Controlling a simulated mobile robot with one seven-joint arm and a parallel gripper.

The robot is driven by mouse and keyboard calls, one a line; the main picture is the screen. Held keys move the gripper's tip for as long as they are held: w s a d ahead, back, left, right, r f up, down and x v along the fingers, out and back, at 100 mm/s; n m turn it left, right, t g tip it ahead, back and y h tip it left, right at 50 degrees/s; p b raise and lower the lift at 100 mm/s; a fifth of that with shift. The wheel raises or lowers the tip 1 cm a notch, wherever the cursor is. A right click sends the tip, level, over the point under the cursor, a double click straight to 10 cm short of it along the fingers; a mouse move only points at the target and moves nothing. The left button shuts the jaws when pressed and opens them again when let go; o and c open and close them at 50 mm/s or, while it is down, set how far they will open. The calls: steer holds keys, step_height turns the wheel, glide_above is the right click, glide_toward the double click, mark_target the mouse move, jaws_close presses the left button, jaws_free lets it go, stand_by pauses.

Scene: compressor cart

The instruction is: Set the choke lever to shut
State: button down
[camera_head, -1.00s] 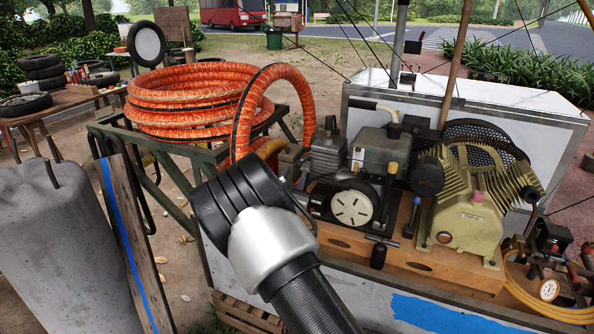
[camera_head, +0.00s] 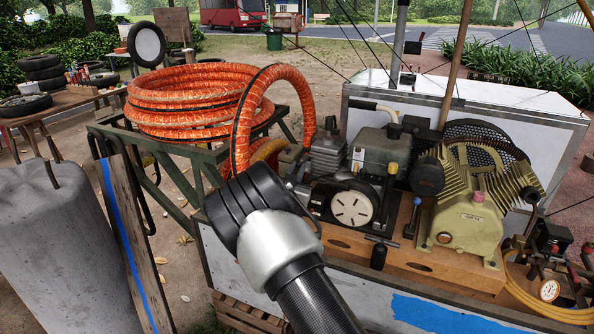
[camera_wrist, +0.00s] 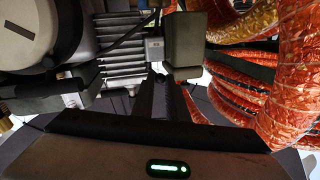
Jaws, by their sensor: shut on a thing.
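The engine (camera_head: 352,190) with its white round recoil cover sits on the wooden deck of the cart, left of the yellow-green compressor pump. In the wrist view, its finned block (camera_wrist: 120,62) and a small grey box (camera_wrist: 154,48) lie just beyond my fingers. My gripper (camera_wrist: 161,78) reaches to the engine's left side, its dark fingers close together and shut on a small part, the choke lever, which the fingers mostly hide. I cannot read the lever's position. In the head view, my wrist hides the fingers and the lever.
An orange ribbed hose (camera_head: 190,97) lies coiled on a green stand, and one loop comes down close beside my wrist. The hose also fills the right of the wrist view (camera_wrist: 292,95). The compressor pump (camera_head: 470,215) stands right of the engine. A concrete block stands at left.

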steer(key=shift+s+d+n+y+b, duration=0.15)
steer(key=shift+d+n+y+b, duration=0.55)
steer(key=shift+y+b, duration=0.4)
steer(key=shift+s+d+n+y+b, duration=0.1)
steer(key=shift+d+n+y+b, duration=0.5)
steer(key=shift+n+y+b, duration=0.5)
steer(key=shift+s+d+n+y+b, duration=0.15)
steer(key=shift+d+n+y+b, duration=0.5)
steer(key=shift+y, duration=0.75)
steer(key=c, duration=1.7)
jaws_free()
steer(key=shift+c, duration=0.2)
steer(key=shift+a, duration=0.1)
steer(key=shift+s, duration=0.15)
steer(key=v, duration=1.7)
